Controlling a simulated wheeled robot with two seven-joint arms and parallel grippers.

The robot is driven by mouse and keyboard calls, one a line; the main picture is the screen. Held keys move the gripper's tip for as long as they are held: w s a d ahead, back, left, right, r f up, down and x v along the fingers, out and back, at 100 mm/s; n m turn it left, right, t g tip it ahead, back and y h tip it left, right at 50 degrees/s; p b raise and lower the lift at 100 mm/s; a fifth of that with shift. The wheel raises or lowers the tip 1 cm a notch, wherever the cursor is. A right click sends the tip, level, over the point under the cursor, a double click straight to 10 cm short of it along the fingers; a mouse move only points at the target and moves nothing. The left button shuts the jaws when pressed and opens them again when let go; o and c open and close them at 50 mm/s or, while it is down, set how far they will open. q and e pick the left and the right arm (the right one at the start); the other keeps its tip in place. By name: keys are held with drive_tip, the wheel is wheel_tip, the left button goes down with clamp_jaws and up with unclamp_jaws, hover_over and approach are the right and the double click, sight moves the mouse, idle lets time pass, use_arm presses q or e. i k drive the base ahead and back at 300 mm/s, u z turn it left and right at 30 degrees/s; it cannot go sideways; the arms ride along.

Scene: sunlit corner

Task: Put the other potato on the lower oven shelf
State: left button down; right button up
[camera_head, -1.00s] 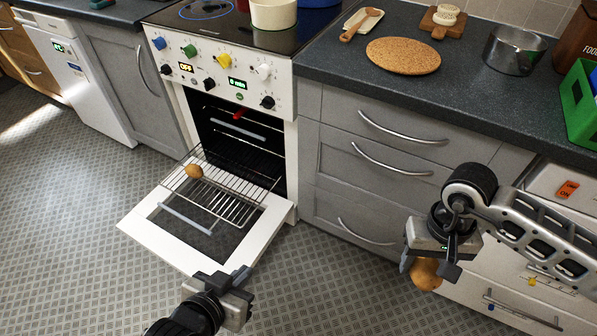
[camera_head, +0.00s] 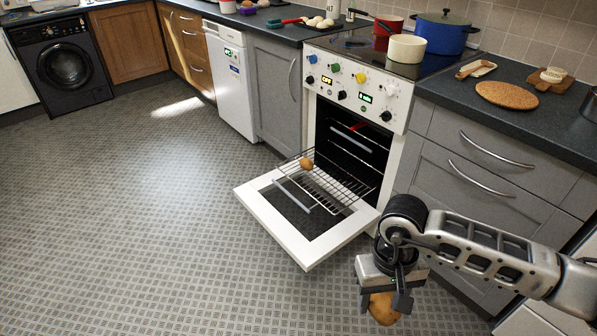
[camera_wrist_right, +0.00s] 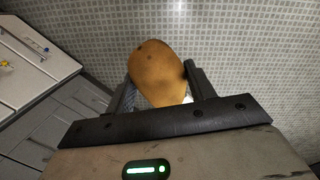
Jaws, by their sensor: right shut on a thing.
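My right gripper (camera_head: 384,302) is shut on a brown potato (camera_head: 384,311) and holds it above the floor, to the right of the open oven door (camera_head: 300,238). In the right wrist view the potato (camera_wrist_right: 157,73) sits between the two fingers. Another potato (camera_head: 306,164) lies on the pulled-out wire shelf (camera_head: 335,190) near its left end. The oven (camera_head: 357,88) is open, with its door folded down. A further rack inside the oven is partly visible in the dark. My left gripper is out of view.
Grey drawers (camera_head: 465,190) stand right of the oven, close to my right arm. A blue pot (camera_head: 440,33), a cream pot (camera_head: 407,48) and a red pot (camera_head: 388,28) are on the hob. The floor left of the door is clear.

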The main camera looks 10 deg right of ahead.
sight(326, 182)
drive_tip(key=u, duration=0.85)
drive_tip(key=i, duration=1.6)
drive_tip(key=z, duration=0.5)
drive_tip(key=i, duration=1.15)
drive_tip(key=z, duration=0.9)
